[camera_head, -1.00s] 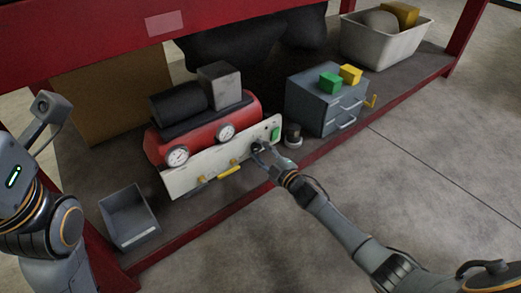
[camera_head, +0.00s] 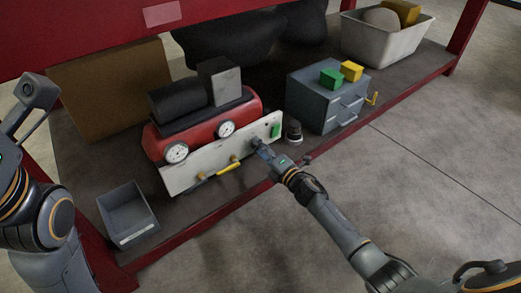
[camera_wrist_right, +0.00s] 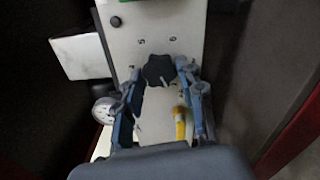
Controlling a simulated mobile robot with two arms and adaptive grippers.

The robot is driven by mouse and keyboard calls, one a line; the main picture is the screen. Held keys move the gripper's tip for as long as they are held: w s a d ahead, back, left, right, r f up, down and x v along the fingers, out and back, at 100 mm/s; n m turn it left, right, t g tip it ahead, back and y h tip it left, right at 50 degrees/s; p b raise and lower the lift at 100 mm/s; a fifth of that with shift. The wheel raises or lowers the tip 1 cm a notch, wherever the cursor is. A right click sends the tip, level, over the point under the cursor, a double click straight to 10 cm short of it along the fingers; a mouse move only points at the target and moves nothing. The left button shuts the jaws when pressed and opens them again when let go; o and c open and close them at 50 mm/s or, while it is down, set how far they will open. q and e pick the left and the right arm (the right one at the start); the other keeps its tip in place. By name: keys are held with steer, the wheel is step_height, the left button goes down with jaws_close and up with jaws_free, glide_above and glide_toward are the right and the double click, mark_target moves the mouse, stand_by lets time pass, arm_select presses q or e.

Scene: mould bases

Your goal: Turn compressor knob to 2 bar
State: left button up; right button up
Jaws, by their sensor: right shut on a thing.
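The red compressor (camera_head: 205,130) stands on the low shelf with a pale front panel (camera_head: 195,176). In the right wrist view its dark lobed knob (camera_wrist_right: 158,70), with a light pointer mark, sits between the two fingers of my right gripper (camera_wrist_right: 161,75), which is shut on it. Printed numbers stand around the knob; a 5 and a 6 seem to show above it. In the head view my right gripper (camera_head: 260,147) meets the panel's right part and hides the knob. My left arm shows at the left edge; its gripper does not show.
Two dial gauges (camera_head: 177,153) (camera_head: 226,129), a green switch (camera_head: 276,130) and a yellow handle (camera_head: 230,168) are on the compressor. A grey bin (camera_head: 128,214) stands left. A drawer cabinet (camera_head: 318,100) and a small dark round object (camera_head: 294,133) stand right. The red shelf edge (camera_head: 215,224) runs in front.

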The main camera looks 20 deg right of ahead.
steer(key=shift+f+n, duration=0.15)
steer(key=shift+n, duration=0.55)
steer(key=o, duration=1.2)
steer(key=v, duration=1.2)
